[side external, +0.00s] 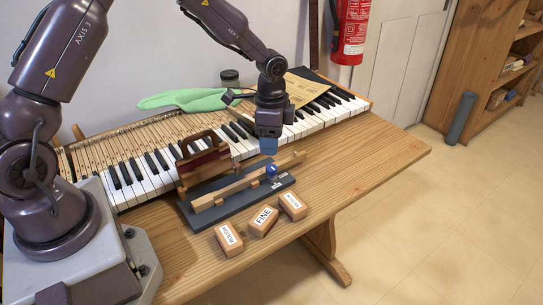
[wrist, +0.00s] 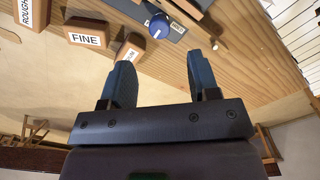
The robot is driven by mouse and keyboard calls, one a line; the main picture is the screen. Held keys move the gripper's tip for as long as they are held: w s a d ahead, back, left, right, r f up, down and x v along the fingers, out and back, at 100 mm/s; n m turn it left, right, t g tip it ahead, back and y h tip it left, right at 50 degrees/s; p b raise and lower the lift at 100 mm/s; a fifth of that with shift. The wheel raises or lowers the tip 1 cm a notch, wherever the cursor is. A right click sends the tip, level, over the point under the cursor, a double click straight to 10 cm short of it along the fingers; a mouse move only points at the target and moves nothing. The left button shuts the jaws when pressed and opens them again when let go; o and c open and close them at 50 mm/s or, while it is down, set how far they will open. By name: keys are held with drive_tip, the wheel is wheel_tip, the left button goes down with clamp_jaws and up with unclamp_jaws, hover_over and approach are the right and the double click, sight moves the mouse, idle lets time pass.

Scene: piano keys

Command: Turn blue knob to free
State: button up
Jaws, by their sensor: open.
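The blue knob (side external: 271,170) sits at the right part of a dark grey base plate (side external: 228,205) in the side view. It also shows in the wrist view (wrist: 158,27), with a white pointer mark on its top. A small white label lies beside it, too small to read surely. My gripper (side external: 268,147) hangs above and slightly behind the knob in the side view, apart from it. In the wrist view my gripper (wrist: 160,58) has its two blue fingers wide apart with nothing between them, and the knob is beyond the fingertips.
A wooden bar (side external: 235,188) runs along the plate beside the knob, and a wood-and-red holder (side external: 203,160) stands behind it. Three labelled wooden blocks, including FINE (side external: 264,221), lie in front. Piano keys (side external: 140,172) stretch behind. The tabletop at right (side external: 370,150) is clear.

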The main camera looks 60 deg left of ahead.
wheel_tip(320, 180, up, 5)
idle(0.5)
drive_tip(key=s+d+r+n+t, duration=0.2)
drive_tip(key=s+r+n, duration=0.2)
drive_tip(key=s+r, duration=0.4)
drive_tip(key=s+d+r+n+t, duration=0.1)
drive_tip(key=s+r+n+t, duration=0.2)
drive_tip(key=s+r, duration=0.6)
drive_tip(key=s+n, duration=0.2)
drive_tip(key=s, duration=0.4)
drive_tip(key=shift+s+d+r+t, duration=0.2)
drive_tip(key=shift+d+r+t, duration=0.1)
drive_tip(key=shift+d, duration=0.1)
